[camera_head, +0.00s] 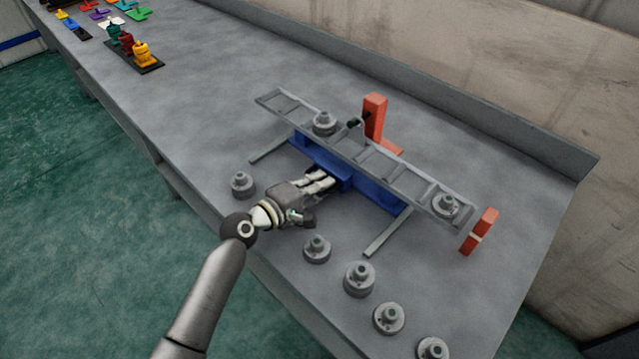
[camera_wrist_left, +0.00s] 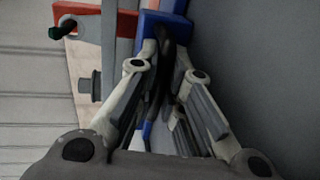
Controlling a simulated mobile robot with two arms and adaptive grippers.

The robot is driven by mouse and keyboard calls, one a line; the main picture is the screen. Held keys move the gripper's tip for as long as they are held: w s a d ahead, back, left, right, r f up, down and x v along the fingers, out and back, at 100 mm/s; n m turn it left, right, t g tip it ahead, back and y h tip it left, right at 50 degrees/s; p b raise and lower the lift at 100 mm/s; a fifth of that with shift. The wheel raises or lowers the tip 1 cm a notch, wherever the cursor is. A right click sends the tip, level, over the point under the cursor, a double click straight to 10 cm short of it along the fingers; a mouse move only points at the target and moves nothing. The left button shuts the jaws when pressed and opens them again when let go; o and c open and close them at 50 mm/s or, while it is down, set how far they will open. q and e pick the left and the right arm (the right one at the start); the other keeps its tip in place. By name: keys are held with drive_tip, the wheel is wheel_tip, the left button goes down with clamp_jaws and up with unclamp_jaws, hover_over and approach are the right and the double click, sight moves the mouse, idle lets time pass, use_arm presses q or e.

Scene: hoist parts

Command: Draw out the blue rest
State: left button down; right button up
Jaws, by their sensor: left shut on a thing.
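The blue rest (camera_head: 376,191) is a long blue block lying under the grey ladder-like frame (camera_head: 372,160), between two grey rails (camera_head: 387,234). My left gripper (camera_head: 331,179) reaches in from the front and is shut on the near middle part of the blue rest. In the left wrist view the fingers (camera_wrist_left: 167,70) close at the blue rest (camera_wrist_left: 168,22), and their tips partly hide the grip. My right gripper is not in view.
A red upright (camera_head: 374,117) stands behind the frame, and a red block (camera_head: 479,231) is at its right end. Grey weights sit on the frame (camera_head: 324,122) and several stand along the front edge (camera_head: 359,279). Coloured parts (camera_head: 141,54) lie far left; the bench between is clear.

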use_arm(q)
drive_tip(key=v, duration=0.3)
drive_tip(key=f+v, duration=0.1)
drive_tip(key=v, duration=0.2)
drive_tip(key=f+v, duration=0.1)
drive_tip(key=v, duration=0.3)
drive_tip(key=shift+s+a+f, duration=0.1)
drive_tip(key=shift+s+a, duration=0.05)
drive_tip(key=c, duration=1.8)
unclamp_jaws()
drive_tip(key=shift+s+a, duration=0.1)
drive_tip(key=v, duration=1.1)
drive_tip(key=shift+s+a, duration=0.25)
drive_tip(key=shift+a, duration=0.05)
